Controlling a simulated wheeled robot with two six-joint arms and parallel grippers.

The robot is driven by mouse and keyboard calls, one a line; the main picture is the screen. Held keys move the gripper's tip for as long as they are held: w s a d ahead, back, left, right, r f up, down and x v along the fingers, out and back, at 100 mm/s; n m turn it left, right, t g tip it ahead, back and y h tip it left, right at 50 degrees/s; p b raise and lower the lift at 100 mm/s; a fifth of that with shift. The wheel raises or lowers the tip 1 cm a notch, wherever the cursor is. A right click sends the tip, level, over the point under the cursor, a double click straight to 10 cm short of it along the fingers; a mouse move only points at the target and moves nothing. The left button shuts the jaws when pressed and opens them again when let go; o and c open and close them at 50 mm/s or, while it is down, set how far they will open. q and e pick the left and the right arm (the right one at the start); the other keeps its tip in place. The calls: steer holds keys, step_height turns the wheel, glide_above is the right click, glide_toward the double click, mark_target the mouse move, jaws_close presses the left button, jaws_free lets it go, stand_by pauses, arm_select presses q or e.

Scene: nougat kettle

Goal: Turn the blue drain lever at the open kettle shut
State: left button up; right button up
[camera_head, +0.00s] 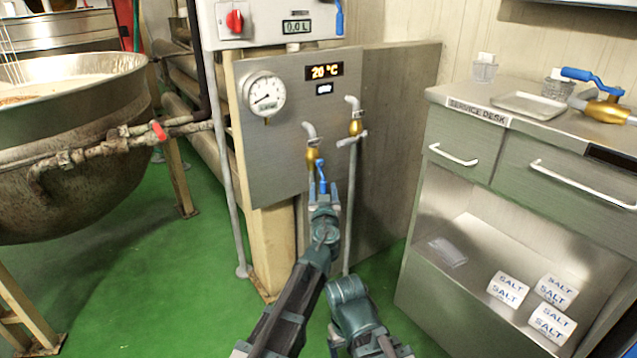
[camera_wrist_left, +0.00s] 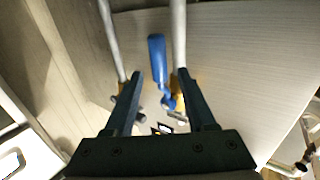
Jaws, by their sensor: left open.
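A blue lever (camera_head: 321,173) sits on the left of two brass taps (camera_head: 312,154) on the steel gauge panel (camera_head: 285,150). My left gripper (camera_head: 323,190) is open just below it. In the left wrist view the blue lever (camera_wrist_left: 157,55) stands between the two fingers of that gripper (camera_wrist_left: 160,85), with gaps on both sides; I cannot tell how deep it sits. The large open kettle (camera_head: 75,130) stands at the left, and its pipe valve has a red handle (camera_head: 158,130); I see no blue lever on that part.
A second brass tap (camera_head: 355,127) with a grey lever is close to the right. A thin vertical pipe (camera_head: 228,180) stands left of the panel. The service desk (camera_head: 470,115) stands at the right, holding a loose brass valve with a blue handle (camera_head: 592,76). Green floor (camera_head: 110,265) is open at the left.

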mark_target(323, 186)
arm_select(q)
steer(key=shift+w, duration=1.55)
steer(key=shift+a, duration=0.1)
steer(key=shift+c, duration=0.2)
jaws_close()
